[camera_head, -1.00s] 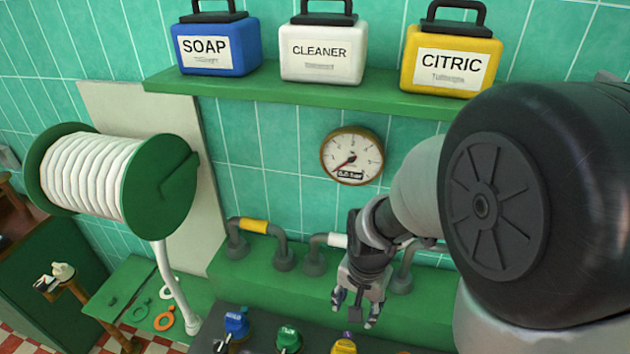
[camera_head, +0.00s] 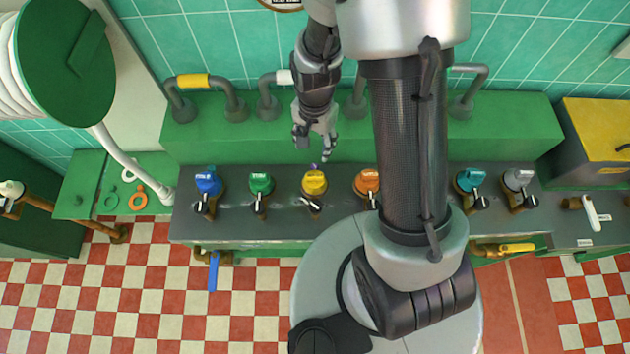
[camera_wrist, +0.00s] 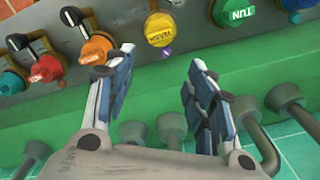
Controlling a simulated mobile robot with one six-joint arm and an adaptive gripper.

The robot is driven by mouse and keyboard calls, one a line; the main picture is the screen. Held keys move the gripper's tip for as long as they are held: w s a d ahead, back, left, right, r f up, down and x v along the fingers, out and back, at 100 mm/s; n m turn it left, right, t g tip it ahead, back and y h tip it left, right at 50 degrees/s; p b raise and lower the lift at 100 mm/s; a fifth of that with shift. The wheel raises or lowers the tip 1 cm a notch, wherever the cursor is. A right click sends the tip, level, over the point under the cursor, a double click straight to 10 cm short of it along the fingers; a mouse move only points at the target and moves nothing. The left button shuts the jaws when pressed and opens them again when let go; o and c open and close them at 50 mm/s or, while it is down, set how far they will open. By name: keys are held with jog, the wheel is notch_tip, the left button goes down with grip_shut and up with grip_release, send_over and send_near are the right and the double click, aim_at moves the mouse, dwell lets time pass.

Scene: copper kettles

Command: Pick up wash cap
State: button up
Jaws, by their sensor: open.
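The wash cap is the yellow cap (camera_head: 314,182) on a valve with a dark handle, in the row on the grey bench. In the wrist view the yellow cap (camera_wrist: 160,30) sits upper middle, its WASH label upside down. A small purple piece (camera_wrist: 167,51) shows at its edge. My gripper (camera_head: 316,152) hangs just behind the yellow cap, apart from it. In the wrist view my gripper (camera_wrist: 160,65) has its two fingers spread, nothing between them, with the cap beyond the gap.
A green cap (camera_head: 261,183) and an orange cap (camera_head: 367,181) flank the yellow one. A blue cap (camera_head: 208,182) stands farther left. Behind runs a green ledge (camera_head: 200,140) with bent pipes. My arm hides part of the row.

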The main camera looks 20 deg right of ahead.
aim_at(315, 175)
jog(key=shift+f, duration=0.45)
jog(key=shift+o, duration=0.4)
jog(key=shift+o, duration=0.7)
jog(key=shift+w+f+b, duration=0.1)
jog(key=shift+b, duration=0.4)
jog(key=shift+o, duration=0.7)
jog(key=shift+w+f+n+b, duration=0.15)
jog(key=shift+f+n+b, duration=0.2)
jog(key=shift+b, duration=0.5)
jog(key=shift+o, duration=1.3)
jog(key=f+n+b, duration=0.1)
jog(key=n+b, duration=0.1)
jog(key=b, duration=0.3)
jog(key=shift+w, duration=0.15)
jog(key=n+b, duration=0.1)
jog(key=b, duration=0.3)
jog(key=shift+f+n, duration=0.2)
jog(key=shift+n, duration=0.95)
jog(key=f+b, duration=0.3)
jog(key=f, duration=0.2)
jog(key=f+b, duration=0.3)
jog(key=f, duration=0.3)
jog(key=f+b, duration=0.3)
jog(key=f, duration=0.2)
jog(key=shift+s+f, duration=0.3)
jog(key=shift+s, duration=0.1)
